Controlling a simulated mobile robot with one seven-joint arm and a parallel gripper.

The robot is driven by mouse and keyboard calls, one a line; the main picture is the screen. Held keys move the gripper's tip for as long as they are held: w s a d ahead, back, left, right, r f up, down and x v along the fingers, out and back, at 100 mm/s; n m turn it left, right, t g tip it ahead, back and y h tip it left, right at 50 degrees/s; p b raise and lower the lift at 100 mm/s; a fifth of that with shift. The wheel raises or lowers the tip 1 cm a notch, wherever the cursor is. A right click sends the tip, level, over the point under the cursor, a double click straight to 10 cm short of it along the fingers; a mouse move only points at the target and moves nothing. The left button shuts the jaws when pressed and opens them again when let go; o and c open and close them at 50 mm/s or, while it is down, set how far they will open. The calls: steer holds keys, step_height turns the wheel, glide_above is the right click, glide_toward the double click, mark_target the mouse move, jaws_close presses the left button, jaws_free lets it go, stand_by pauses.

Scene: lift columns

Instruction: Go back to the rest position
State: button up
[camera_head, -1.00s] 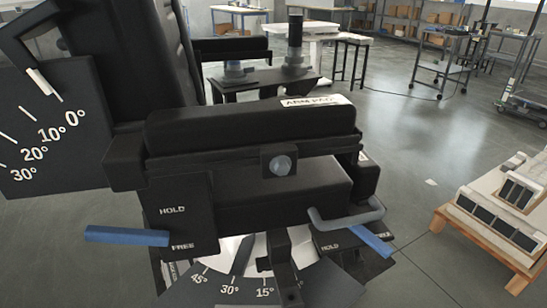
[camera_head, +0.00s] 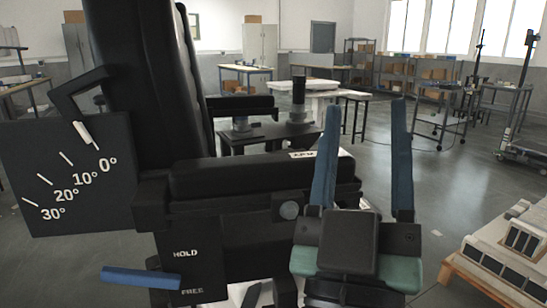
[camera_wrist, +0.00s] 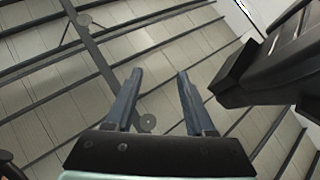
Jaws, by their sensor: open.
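My gripper (camera_head: 364,108) stands in front of the black chair-like device, with its two blue fingers pointing up and spread apart. Nothing is between them. In the wrist view my gripper (camera_wrist: 159,74) is also open and empty, against the ceiling. The device has a black padded arm (camera_head: 250,178), a tall black back (camera_head: 150,80) and a dial plate (camera_head: 65,175) marked 0° to 30°. A blue lever (camera_head: 140,278) sits at lower left beside a HOLD/FREE plate (camera_head: 190,265). My gripper hides the right part of the device's front.
A pallet (camera_head: 460,280) with pale slotted blocks lies at lower right. A dark cart (camera_head: 445,115) and shelves (camera_head: 400,75) stand farther back. The floor (camera_head: 420,185) between is clear. In the wrist view a dark bulky part (camera_wrist: 260,75) is at right, near the fingers.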

steer(key=s+a+r+t+y+p, duration=0.2)
steer(key=s+a+r+y, duration=0.2)
steer(key=a+r+y, duration=0.6)
step_height(320, 180, up, 24)
steer(key=d+h+p, duration=0.2)
steer(key=h+p, duration=0.1)
steer(key=p, duration=2)
steer(key=shift+d+r, duration=0.15)
steer(key=shift+r, duration=0.1)
